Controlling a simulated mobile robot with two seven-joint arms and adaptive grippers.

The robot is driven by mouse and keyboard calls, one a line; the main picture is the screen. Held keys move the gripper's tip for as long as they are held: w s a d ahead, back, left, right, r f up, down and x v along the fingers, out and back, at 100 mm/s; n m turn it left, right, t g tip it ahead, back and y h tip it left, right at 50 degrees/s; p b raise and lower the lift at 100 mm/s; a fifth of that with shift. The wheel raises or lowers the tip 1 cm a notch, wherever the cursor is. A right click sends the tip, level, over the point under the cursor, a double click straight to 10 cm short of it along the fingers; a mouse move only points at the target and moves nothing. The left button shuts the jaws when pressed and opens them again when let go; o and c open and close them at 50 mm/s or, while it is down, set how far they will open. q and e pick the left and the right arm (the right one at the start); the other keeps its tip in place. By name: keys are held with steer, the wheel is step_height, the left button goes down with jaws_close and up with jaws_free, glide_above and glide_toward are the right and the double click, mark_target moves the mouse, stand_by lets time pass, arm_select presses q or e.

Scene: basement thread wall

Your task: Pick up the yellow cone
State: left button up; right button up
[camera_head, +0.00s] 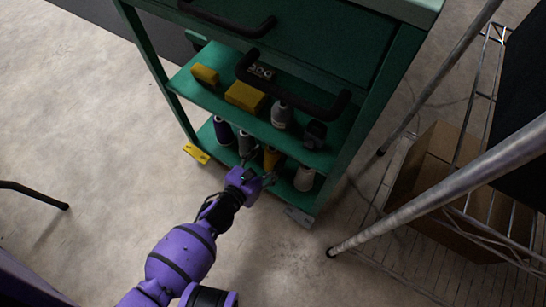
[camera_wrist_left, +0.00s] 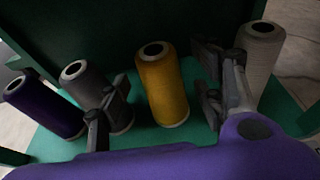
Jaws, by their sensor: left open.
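The yellow cone (camera_wrist_left: 165,88) is a thread spool standing upright on the lower green shelf, in the middle of the left wrist view. In the head view the yellow cone (camera_head: 271,158) is partly hidden behind my left gripper (camera_head: 258,169). In the left wrist view my left gripper (camera_wrist_left: 155,108) is open, with one finger on each side of the yellow cone. No contact with the cone shows. The left finger overlaps a grey cone (camera_wrist_left: 76,78), and the right finger is close to a white cone (camera_wrist_left: 262,50). My right gripper is not in view.
A purple cone (camera_wrist_left: 40,104) stands at the left of the row. The upper shelf (camera_head: 207,97) of the green cart is just above, with yellow blocks and a grey cone (camera_head: 281,115). A metal pole (camera_head: 440,187) and cardboard box (camera_head: 428,185) stand right.

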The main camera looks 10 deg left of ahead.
arm_select(q)
steer(key=b+x, duration=0.1)
steer(key=x, duration=0.2)
steer(key=shift+w+f, duration=0.1)
steer(key=shift+w, duration=0.2)
steer(key=c, duration=1.4)
